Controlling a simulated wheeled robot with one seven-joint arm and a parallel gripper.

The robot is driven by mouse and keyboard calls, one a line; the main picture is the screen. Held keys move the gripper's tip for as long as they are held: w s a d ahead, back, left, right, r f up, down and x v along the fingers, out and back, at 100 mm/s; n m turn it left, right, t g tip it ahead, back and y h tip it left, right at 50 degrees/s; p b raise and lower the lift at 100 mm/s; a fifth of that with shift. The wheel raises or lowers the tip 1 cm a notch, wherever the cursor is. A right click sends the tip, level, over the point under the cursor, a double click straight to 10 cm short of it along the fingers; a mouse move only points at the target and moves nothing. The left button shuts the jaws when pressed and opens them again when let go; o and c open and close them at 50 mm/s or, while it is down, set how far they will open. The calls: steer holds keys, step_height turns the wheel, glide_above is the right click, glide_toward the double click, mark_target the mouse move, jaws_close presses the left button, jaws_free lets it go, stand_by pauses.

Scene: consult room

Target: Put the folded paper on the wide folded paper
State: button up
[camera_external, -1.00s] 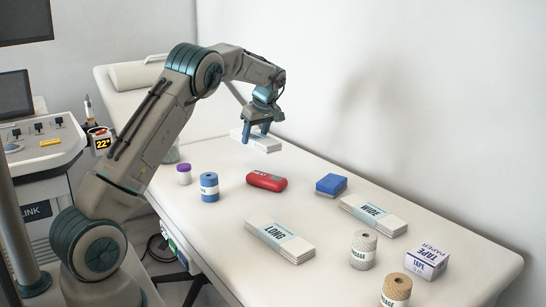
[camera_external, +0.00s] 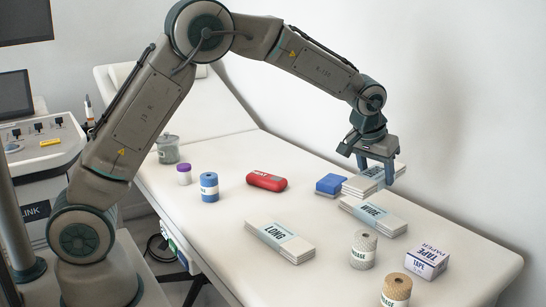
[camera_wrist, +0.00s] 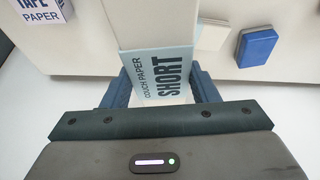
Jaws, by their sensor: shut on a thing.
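The folded paper (camera_external: 362,185), white with a pale blue band, is held in my gripper (camera_external: 374,174) at the right of the table. In the wrist view its band (camera_wrist: 163,75) reads "COUCH PAPER SHORT" and lies between both fingers. The wide folded paper (camera_external: 385,219), a white stack with a band marked "WIDE", lies flat on the table just below and in front of it in the external view. The held paper appears above and slightly behind the wide one; the exact gap cannot be told.
A blue block (camera_external: 331,184) lies just left of the held paper. A red case (camera_external: 266,181) lies further left.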

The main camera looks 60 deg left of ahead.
steer(key=s+d+m, duration=0.2)
steer(key=d, duration=0.3)
glide_above(375, 208)
steer(key=s, duration=0.2)
steer(key=shift+h, duration=0.4)
steer(key=f, duration=0.6)
steer(key=shift+w+d+f+p, duration=0.1)
steer(key=shift+w+f+p, duration=0.1)
steer(key=shift+f+p, duration=0.1)
steer(key=shift+f, duration=1.95)
steer(key=shift+f, duration=0.1)
steer(key=shift+f, duration=0.15)
steer(key=o, duration=1)
steer(key=shift+r, duration=0.2)
